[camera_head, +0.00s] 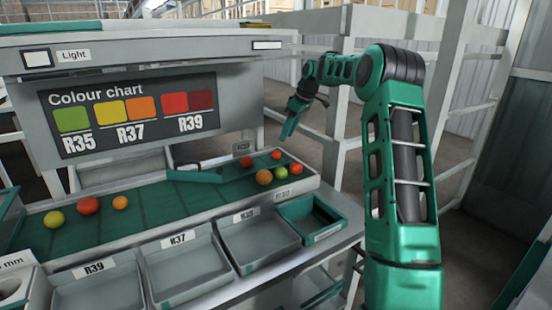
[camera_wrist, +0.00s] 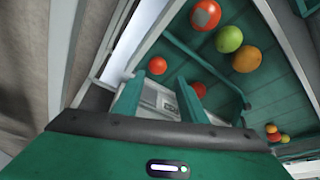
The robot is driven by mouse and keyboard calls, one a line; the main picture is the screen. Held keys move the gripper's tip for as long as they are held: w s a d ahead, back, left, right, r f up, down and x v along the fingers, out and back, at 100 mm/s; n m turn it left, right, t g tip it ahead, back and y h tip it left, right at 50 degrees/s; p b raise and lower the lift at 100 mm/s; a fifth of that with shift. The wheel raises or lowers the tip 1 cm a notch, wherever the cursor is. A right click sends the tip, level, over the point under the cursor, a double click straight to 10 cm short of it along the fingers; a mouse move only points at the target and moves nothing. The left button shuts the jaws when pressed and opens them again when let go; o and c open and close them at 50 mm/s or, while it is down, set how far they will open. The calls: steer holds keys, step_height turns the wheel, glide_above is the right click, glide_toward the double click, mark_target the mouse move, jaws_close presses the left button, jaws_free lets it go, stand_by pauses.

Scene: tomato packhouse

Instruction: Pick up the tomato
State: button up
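My gripper (camera_head: 289,130) hangs in the air above the right end of the green sorting belt, fingers pointing down. In the wrist view its two green fingers (camera_wrist: 158,88) stand apart with nothing between them. Below it on the belt are a red tomato (camera_head: 246,162), another red one (camera_head: 276,155), an orange one (camera_head: 264,177), a green one (camera_head: 281,173) and a red one (camera_head: 296,168). In the wrist view one red tomato (camera_wrist: 157,65) shows just beyond the fingertips. Another red one (camera_wrist: 198,89) is beside the right finger. Which tomato is meant cannot be told.
A yellow-green tomato (camera_head: 54,219), a red one (camera_head: 88,206) and an orange one (camera_head: 120,202) lie at the belt's left. Grey trays (camera_head: 182,240) and a green tray (camera_head: 328,236) line the front. A colour chart panel (camera_head: 131,115) stands behind the belt.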

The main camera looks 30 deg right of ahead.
mark_target(278, 152)
steer(key=x, duration=0.7)
steer(key=w+x, duration=0.1)
steer(key=x, duration=0.3)
steer(key=shift+d+r, duration=0.1)
steer(key=shift+r, duration=0.1)
steer(key=c, duration=0.4)
